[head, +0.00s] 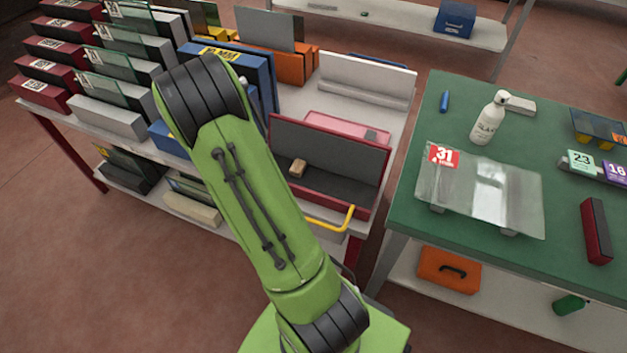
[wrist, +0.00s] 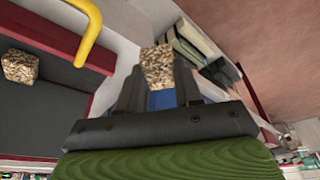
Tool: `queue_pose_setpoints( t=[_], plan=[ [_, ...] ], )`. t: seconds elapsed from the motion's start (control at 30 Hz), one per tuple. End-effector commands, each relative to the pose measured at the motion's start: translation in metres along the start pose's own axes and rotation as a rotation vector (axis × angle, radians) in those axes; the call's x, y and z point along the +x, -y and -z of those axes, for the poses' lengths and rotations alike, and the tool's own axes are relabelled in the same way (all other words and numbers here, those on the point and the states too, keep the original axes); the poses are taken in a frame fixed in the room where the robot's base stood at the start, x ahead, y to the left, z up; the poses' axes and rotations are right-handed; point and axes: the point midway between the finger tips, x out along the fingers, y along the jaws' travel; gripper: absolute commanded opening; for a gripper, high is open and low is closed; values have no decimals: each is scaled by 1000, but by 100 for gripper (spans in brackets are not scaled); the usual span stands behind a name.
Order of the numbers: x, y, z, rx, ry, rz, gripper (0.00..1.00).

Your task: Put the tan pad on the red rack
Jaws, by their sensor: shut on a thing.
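My gripper (wrist: 158,82) is shut on a tan speckled pad (wrist: 157,62), which sticks out beyond the fingertips in the wrist view. The red rack (wrist: 45,32) is at the left of that view, with a dark grey inner surface. A second tan speckled block (wrist: 20,67) rests on that grey surface. In the head view the red rack (head: 362,211) stands at the front of the white bench, and the tan block (head: 297,168) lies at its left part. My arm hides my gripper and the held pad in the head view.
A yellow handle (head: 345,222) sticks out near the rack's front edge. A green table (head: 410,190) with a glass sheet (head: 480,190) and a spray bottle (head: 488,120) is at the right.

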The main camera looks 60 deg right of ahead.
Motion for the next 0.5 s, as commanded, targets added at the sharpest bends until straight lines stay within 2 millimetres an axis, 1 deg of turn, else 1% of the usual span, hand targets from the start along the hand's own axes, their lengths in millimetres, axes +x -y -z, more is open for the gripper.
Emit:
queue_pose_setpoints(
  t=[0.03,0.07,0.1,0.17,0.2,0.23,0.27,0.3,0.4,0.5],
  plan=[
    [-7,-31,2,80,-4,-25,7],
    [-12,-48,1,126,-4,-39,7],
    [-18,-70,-1,188,-4,-59,7],
    [-29,-103,-6,282,-3,-88,7],
    [-36,-125,-11,346,-4,-107,7],
    [-42,-140,-15,393,-3,-121,7],
    [-48,-156,-20,441,-4,-136,7],
    [-56,-176,-28,506,-3,-156,7],
    [-76,-219,-49,654,-2,-201,7],
    [-91,-248,-68,766,-2,-235,7]
  ],
)
